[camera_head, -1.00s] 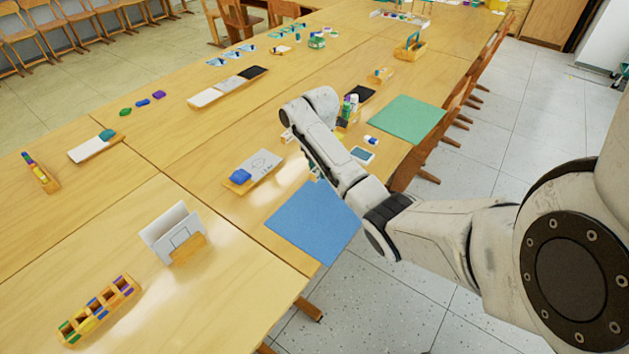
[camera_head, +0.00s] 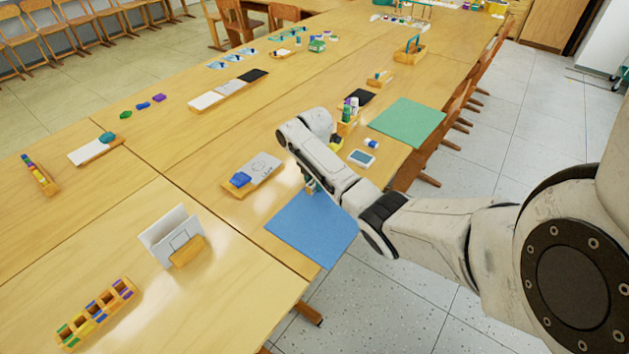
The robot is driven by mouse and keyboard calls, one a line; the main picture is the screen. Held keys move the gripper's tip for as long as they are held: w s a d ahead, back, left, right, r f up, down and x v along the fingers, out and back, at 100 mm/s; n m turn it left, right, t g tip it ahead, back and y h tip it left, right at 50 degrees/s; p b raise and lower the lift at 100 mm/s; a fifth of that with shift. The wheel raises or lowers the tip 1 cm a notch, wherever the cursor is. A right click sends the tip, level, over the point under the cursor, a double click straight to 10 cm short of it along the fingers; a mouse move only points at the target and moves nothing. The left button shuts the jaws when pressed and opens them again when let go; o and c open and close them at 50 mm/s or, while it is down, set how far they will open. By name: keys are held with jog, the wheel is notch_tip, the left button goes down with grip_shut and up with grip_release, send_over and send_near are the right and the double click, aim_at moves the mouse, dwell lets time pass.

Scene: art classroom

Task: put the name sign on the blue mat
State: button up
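The blue mat (camera_head: 310,228) lies flat at the near right edge of the table, with a bare surface except at its upper edge. My gripper (camera_head: 311,187) is at that upper edge, mostly hidden behind my own arm; I cannot see whether its fingers are open or hold anything. A small teal and dark bit shows there, too small to identify. No thing reads clearly as a name sign. White upright cards in a wooden stand (camera_head: 188,252) are left of the mat, with no readable name.
A board with a blue lump (camera_head: 240,179) lies just left of my gripper. A slotted wooden box (camera_head: 97,314) is at the near left. A phone-like white thing (camera_head: 361,158), a bottle holder (camera_head: 348,125) and a green mat (camera_head: 408,121) are beyond my arm.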

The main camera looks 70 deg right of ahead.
aim_at(314, 181)
jog(key=o, duration=0.4)
jog(key=shift+c, duration=0.2)
notch_tip(314, 181, up, 12)
jog(key=shift+r, duration=0.2)
dwell(0.3)
